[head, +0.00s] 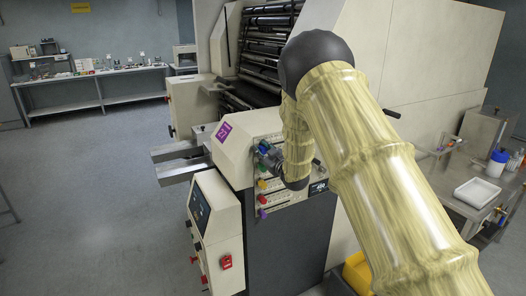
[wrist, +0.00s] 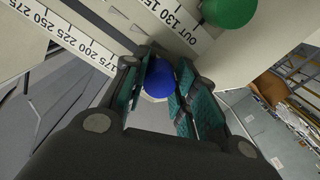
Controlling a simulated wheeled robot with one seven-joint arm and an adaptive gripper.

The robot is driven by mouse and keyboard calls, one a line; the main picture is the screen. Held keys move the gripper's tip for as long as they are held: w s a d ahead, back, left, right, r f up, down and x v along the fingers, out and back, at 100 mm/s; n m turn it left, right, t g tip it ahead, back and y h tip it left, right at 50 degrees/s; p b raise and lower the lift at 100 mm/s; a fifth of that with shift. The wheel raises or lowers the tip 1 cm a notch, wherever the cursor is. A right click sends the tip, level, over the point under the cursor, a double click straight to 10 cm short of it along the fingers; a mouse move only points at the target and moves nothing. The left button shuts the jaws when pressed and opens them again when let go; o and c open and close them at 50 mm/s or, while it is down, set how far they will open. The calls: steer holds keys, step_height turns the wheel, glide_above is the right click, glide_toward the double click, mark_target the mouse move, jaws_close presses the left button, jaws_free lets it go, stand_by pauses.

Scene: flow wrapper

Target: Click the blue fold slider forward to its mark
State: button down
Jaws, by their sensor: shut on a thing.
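The blue fold slider shows as a round blue knob (wrist: 158,80) between the two teal-padded fingers of my gripper (wrist: 170,88) in the wrist view. My gripper is shut on the knob. Printed scales run beside it, with numbers such as 175, 200 and 225 on one and OUT, 130 and 150 on another. The slider's mark cannot be made out. In the head view my gripper (head: 268,158) is at the upper part of the slider panel (head: 280,197), and my arm hides part of the panel.
A green knob (wrist: 229,10) is close by in the wrist view. Yellow, red and purple knobs (head: 262,213) sit lower on the panel in the head view. A control box (head: 214,225) stands in front. A side table with a white tray (head: 478,192) is at the right.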

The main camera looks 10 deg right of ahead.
steer(key=w+d+b, duration=0.3)
steer(key=d+b, duration=0.1)
steer(key=d, duration=0.9)
steer(key=shift+w, duration=0.25)
steer(key=shift+a+r, duration=0.1)
steer(key=c, duration=1.2)
jaws_free()
steer(key=shift+s, duration=0.1)
steer(key=v, duration=1.2)
